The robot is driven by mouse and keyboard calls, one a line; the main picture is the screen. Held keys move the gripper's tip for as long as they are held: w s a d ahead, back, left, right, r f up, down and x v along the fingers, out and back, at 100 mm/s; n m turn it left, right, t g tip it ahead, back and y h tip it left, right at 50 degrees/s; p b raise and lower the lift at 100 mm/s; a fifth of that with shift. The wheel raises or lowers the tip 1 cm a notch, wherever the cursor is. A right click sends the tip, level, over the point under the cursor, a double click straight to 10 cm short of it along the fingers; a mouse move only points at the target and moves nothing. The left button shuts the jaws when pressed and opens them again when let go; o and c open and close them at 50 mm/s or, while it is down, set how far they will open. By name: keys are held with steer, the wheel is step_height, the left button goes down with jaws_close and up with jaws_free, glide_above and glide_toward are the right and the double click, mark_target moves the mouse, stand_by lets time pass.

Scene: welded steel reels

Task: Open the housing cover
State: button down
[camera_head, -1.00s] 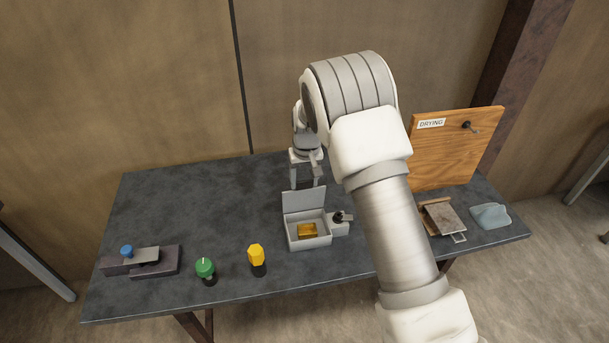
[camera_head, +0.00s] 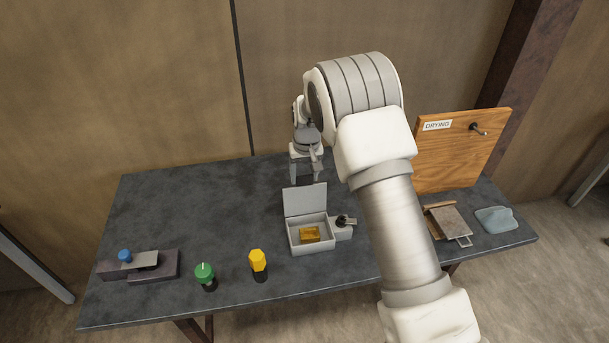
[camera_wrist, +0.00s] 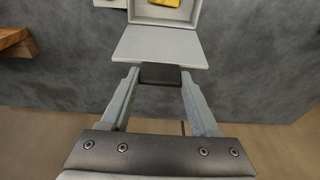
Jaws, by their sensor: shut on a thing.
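The housing is a small light-grey box (camera_head: 312,250) on the table, its open top showing a yellow block (camera_head: 309,234) inside. Its flat grey cover (camera_head: 305,200) is raised along the back edge and tilted back, away from the box. In the wrist view the cover (camera_wrist: 157,48) lies just beyond my fingertips, with part of the box (camera_wrist: 164,18) at the top. My gripper (camera_head: 305,178) is behind the cover's upper edge. In the wrist view my gripper (camera_wrist: 160,76) is shut on a dark tab (camera_wrist: 160,73) at the cover's edge.
A black-knobbed latch (camera_head: 344,223) sticks out at the box's right. A yellow-topped knob (camera_head: 258,262), a green one (camera_head: 205,273) and a grey block fixture (camera_head: 154,267) stand left. A wooden board (camera_head: 462,150) stands right. The table's back left is clear.

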steer(key=shift+c, duration=2)
jaws_free()
steer(key=shift+w+r, duration=0.15)
steer(key=shift+w, duration=0.1)
steer(key=shift+o, duration=1.4)
steer(key=shift+s, duration=0.1)
step_height(320, 180, up, 17)
steer(key=s+b, duration=0.1)
steer(key=s, duration=0.2)
steer(key=shift+d, duration=0.4)
